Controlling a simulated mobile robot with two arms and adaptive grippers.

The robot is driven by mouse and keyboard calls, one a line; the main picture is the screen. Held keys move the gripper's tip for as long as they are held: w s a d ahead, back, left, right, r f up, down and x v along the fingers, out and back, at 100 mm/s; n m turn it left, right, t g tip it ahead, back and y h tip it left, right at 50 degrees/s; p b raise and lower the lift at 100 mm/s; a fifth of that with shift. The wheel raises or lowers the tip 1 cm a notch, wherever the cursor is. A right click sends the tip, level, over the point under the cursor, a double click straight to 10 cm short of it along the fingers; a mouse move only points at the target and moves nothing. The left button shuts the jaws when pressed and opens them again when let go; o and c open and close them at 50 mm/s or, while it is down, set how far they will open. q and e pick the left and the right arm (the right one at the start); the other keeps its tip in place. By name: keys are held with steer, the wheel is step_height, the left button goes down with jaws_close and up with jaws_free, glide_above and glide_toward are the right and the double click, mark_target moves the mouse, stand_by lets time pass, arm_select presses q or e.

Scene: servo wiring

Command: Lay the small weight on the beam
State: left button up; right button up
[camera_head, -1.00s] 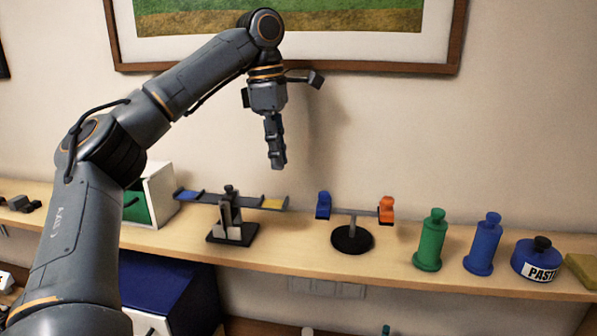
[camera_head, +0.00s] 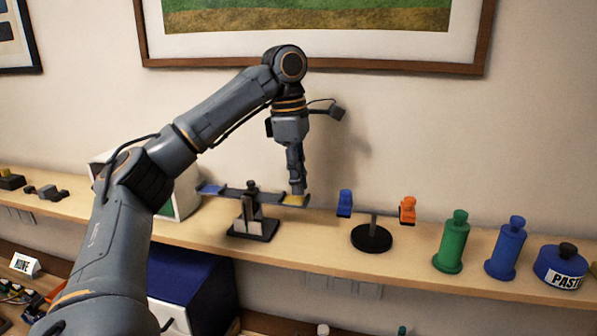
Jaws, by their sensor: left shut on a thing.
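A dark beam (camera_head: 237,193) rests across a stand with a black base (camera_head: 253,229). It has a blue pad (camera_head: 210,189) at its left end and a yellow pad (camera_head: 293,200) at its right end. The right end sits slightly lower in the picture. My left gripper (camera_head: 298,188) points straight down with its fingertips at the yellow pad. It is shut on the small weight, which the fingers hide almost fully. I cannot tell whether the weight touches the pad. My right gripper is not in view.
Right of the beam is a round-based stand (camera_head: 371,238) with blue (camera_head: 344,203) and orange (camera_head: 407,210) pieces. Green (camera_head: 452,243) and blue (camera_head: 506,249) bottles and a paste jar (camera_head: 560,268) stand farther right. A white box (camera_head: 187,194) is behind my arm.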

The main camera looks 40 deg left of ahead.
arm_select(q)
steer(key=shift+f, duration=0.15)
steer(key=o, duration=0.8)
step_height(320, 180, up, 12)
steer(key=a, duration=0.1)
steer(key=shift+s+a, duration=0.15)
steer(key=shift+s, duration=0.2)
stand_by(0.3)
